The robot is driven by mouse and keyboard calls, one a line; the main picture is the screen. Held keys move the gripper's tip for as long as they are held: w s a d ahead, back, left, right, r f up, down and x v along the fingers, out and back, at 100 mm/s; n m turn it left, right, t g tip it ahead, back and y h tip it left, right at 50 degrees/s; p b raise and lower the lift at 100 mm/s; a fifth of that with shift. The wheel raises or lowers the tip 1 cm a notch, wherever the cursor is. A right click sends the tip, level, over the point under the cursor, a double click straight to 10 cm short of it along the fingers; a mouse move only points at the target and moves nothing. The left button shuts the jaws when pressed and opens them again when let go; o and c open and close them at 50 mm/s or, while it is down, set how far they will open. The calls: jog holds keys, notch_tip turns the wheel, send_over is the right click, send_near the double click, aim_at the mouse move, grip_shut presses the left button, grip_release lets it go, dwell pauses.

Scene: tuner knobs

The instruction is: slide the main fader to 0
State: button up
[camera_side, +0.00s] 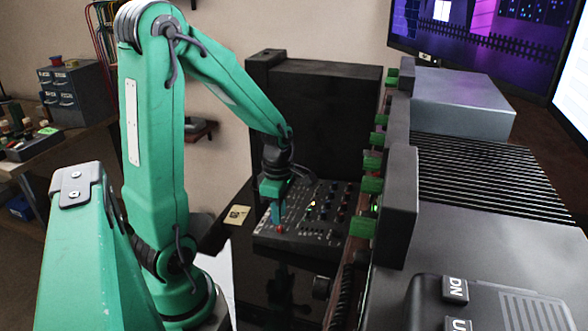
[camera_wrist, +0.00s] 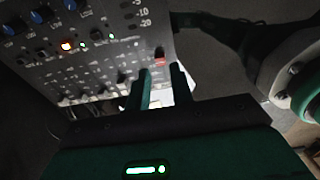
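The control panel (camera_side: 305,212) sits on a dark stand, with rows of knobs and small lights. A red fader cap (camera_side: 280,229) is near its front left part; it also shows in the wrist view (camera_wrist: 160,57) at the panel's edge, in line with printed marks reading 5, 10 and 20. I take this cap to be the main fader. My gripper (camera_side: 278,213) points down just over the red cap. In the wrist view my gripper (camera_wrist: 161,69) has its two fingers apart, with the cap just beyond the gap between the tips. Contact cannot be told.
Blue-topped knobs (camera_wrist: 41,14) and a lit orange button (camera_wrist: 67,45) are on the panel in the wrist view. A tall black box (camera_side: 315,115) stands behind the panel. Grey equipment with green parts (camera_side: 398,190) stands close on the right. A yellowish card (camera_side: 237,215) lies left of the panel.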

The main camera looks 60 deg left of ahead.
aim_at(282, 229)
jog(key=shift+r, duration=2.05)
jog(key=shift+r, duration=0.1)
jog(key=s+d+r+m+t, duration=0.2)
jog(key=d+r+m, duration=0.4)
jog(key=m, duration=0.7)
jog(key=s+d+r+m+t, duration=0.2)
jog(key=d+r+m, duration=0.4)
jog(key=m, duration=0.8)
jog(key=shift+s+d+t, duration=0.3)
jog(key=shift+d+t, duration=0.15)
jog(key=shift+t, duration=0.35)
